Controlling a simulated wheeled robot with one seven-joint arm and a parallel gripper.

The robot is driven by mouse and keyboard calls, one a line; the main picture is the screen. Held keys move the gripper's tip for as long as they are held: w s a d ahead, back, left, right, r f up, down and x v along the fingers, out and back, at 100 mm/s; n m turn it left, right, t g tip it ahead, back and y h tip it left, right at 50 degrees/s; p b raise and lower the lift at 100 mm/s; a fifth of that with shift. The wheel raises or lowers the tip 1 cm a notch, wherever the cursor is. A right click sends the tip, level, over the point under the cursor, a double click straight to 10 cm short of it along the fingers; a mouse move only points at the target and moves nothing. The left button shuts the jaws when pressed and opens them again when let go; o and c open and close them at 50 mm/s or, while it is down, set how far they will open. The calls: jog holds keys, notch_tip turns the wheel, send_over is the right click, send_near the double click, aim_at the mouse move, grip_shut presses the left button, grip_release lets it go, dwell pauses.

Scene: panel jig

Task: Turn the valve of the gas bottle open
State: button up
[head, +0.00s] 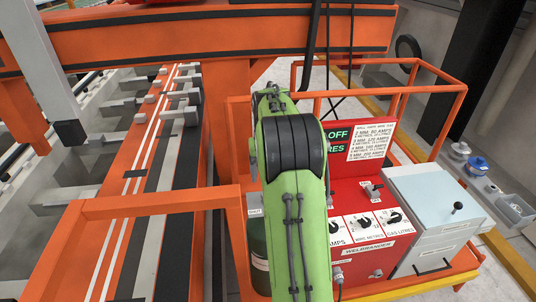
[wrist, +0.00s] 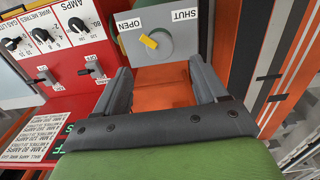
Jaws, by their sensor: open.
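The valve (wrist: 176,42) is a round grey knob with a yellow mark on its left side, below the OPEN label, in the wrist view. It sits on a grey plate (wrist: 133,45) labelled OPEN at left and SHUT at right. My gripper (wrist: 159,70) is open and empty, its two grey fingers pointing at the plate, with the knob beyond and between the tips. Any contact cannot be told. In the head view the dark green gas bottle (head: 260,262) is partly hidden behind my green arm, which also hides my gripper.
A red welder panel (head: 372,232) with several dials and switches stands close beside the bottle. A pale blue box (head: 432,205) with a black lever is farther right. Orange rails (head: 160,203) surround the bottle. The orange beam (head: 200,35) crosses behind.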

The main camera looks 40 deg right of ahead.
notch_tip(320, 180, up, 8)
jog(key=p, duration=0.1)
jog(key=shift+r, duration=0.25)
